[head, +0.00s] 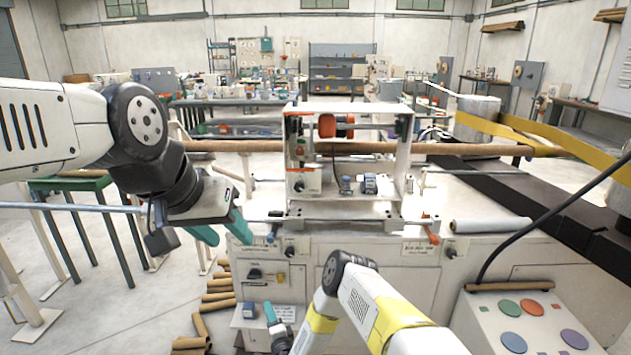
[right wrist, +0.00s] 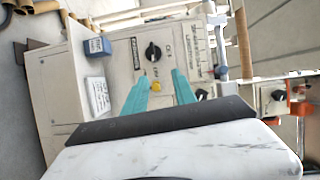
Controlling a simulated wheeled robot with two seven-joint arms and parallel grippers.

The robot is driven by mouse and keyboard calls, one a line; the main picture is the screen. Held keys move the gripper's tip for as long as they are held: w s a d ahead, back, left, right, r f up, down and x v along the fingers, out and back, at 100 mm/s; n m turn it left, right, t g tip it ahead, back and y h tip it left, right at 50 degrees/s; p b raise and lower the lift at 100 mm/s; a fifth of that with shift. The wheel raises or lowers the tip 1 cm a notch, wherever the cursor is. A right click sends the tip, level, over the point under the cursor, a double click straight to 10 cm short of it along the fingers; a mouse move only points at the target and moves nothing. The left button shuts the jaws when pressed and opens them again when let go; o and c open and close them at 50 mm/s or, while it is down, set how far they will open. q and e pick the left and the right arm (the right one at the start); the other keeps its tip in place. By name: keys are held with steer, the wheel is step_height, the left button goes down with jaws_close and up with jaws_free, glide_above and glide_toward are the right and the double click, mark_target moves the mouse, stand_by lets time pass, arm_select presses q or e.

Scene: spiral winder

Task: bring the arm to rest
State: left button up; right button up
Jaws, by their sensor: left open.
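My left gripper (head: 221,231) hangs at the left front of the winder (head: 293,190) in the head view. Its two teal fingers are apart with nothing between them. My right gripper is low in front of the machine; one teal finger (head: 270,312) shows in the head view. In the right wrist view, the right gripper (right wrist: 160,76) has its fingers apart and empty, facing the control panel (right wrist: 120,52). A black knob (right wrist: 152,52) lies beyond the tips. A yellow button (right wrist: 156,87) shows between the fingers. I cannot tell whether the fingers touch the panel.
A long brown tube (head: 440,149) runs across the winder. A white roll (head: 490,225) lies on the bench at right. A box with coloured buttons (head: 480,312) stands at front right. Brown tubes (head: 217,297) lie on the floor. Green stands (head: 75,185) are at left.

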steer(key=w+d+r+n+g, duration=0.25)
steer(key=w+r, duration=0.35)
steer(key=r, duration=0.4)
steer(key=w+d+r+n+g, duration=0.1)
steer(key=w+r+n, duration=0.3)
steer(key=w+r, duration=0.5)
steer(key=s+d+r+n+g+h, duration=0.1)
steer(key=s+d+r, duration=0.15)
steer(key=r, duration=0.45)
steer(key=s+d+r+n, duration=0.1)
steer(key=d+r, duration=0.3)
steer(key=r, duration=0.2)
steer(key=s+d+r+n+g+h, duration=0.1)
steer(key=s+d+r, duration=0.15)
steer(key=r, duration=0.45)
steer(key=s+d+r+n+g+h, duration=0.2)
steer(key=s+d+r, duration=0.95)
steer(key=s, duration=0.35)
steer(key=s+d+r+n+g, duration=0.1)
steer(key=s+d, duration=0.1)
steer(key=s, duration=0.9)
steer(key=s+d+r+n+g, duration=0.1)
steer(key=s+d, duration=0.2)
steer(key=s, duration=0.9)
steer(key=shift+s+d+h, duration=0.15)
steer(key=shift+s+h, duration=0.05)
steer(key=shift+h, duration=0.1)
steer(key=shift+g, duration=0.25)
